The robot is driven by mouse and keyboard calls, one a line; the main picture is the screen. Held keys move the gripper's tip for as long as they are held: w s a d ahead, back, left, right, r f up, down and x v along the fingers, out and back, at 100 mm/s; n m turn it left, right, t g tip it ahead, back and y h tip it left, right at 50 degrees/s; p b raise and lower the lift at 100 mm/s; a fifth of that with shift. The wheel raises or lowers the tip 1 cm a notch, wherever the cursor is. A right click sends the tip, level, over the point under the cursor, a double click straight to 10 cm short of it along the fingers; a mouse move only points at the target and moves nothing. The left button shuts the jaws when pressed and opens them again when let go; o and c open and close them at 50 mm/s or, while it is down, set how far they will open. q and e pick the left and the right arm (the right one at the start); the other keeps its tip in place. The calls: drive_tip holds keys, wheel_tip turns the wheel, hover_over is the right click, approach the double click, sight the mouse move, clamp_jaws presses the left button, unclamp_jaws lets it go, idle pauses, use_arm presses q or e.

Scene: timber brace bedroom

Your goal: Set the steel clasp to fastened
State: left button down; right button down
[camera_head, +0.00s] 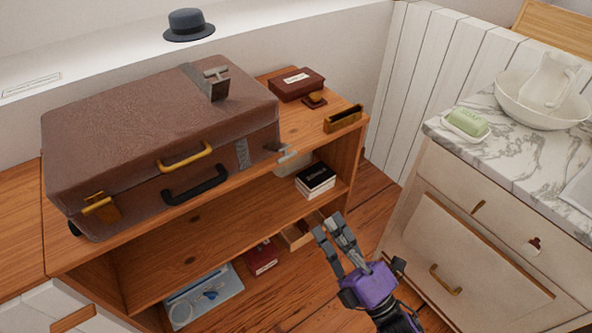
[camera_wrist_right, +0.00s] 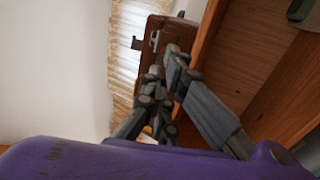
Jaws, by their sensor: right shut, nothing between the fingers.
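A brown suitcase (camera_head: 150,130) lies closed on the wooden shelf unit. The steel clasp has a grey plate with a T-shaped piece (camera_head: 217,82) on the lid near its right end, and a steel lever (camera_head: 287,153) sticks out from the front, below a grey strap. The two steel parts look apart. My right gripper (camera_head: 329,224) is shut and empty, in front of the shelf and below right of the suitcase. In the right wrist view, the closed fingers (camera_wrist_right: 165,65) point toward a brown case with metal fittings (camera_wrist_right: 155,40). My left gripper is not in view.
A brass clasp (camera_head: 100,206) sits at the suitcase's front left, with yellow (camera_head: 187,157) and black (camera_head: 195,184) handles between. A washstand (camera_head: 470,215) stands to the right.

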drive_tip(key=shift+w, duration=0.1)
drive_tip(key=p+x, duration=0.1)
drive_tip(key=x, duration=1.3)
drive_tip(key=shift+r, duration=0.15)
